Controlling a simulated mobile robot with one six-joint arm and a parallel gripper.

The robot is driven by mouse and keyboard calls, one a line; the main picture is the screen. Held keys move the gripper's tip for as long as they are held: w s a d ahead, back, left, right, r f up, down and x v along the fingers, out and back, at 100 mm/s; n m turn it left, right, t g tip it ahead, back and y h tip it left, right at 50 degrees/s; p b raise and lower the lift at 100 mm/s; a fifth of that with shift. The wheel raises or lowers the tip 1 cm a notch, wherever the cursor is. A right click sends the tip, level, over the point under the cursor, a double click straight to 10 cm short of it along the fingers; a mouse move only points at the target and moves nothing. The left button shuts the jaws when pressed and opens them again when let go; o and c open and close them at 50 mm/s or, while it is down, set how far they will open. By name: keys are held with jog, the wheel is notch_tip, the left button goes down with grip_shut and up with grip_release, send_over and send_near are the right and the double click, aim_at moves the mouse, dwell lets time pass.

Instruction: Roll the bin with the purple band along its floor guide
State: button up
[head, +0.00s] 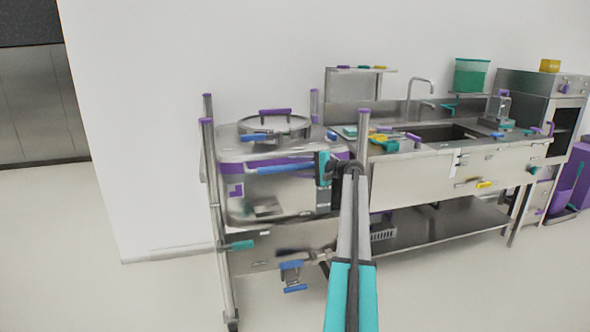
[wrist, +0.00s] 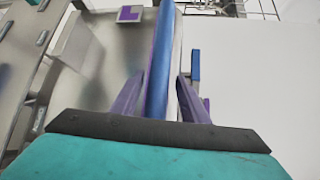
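The steel bin (head: 290,203) has a purple band below its rim and a purple L-shaped mark on its front. It sits between upright posts in a wheeled frame. A blue bar handle (head: 285,168) runs across its front. My gripper (head: 322,168) is at the handle's right end. In the wrist view, the blue bar (wrist: 161,60) passes between the two purple fingers of my gripper (wrist: 162,98). A gap shows between the bar and the right finger, so the fingers look open around it. The bin's steel wall (wrist: 112,60) fills the left. I cannot make out a floor guide.
A round lidded pot (head: 275,126) with a purple handle stands on top. A steel sink counter (head: 425,178) with a lower shelf stands close at the right. Blue and teal handles (head: 291,265) stick out low on the frame. The floor in front and left is clear.

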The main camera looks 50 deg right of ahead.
jog(key=shift+s, duration=0.1)
jog(key=shift+s, duration=0.1)
jog(key=shift+s+d, duration=0.1)
jog(key=shift+s, duration=0.1)
jog(key=v, duration=1.3)
jog(key=shift+s, duration=0.1)
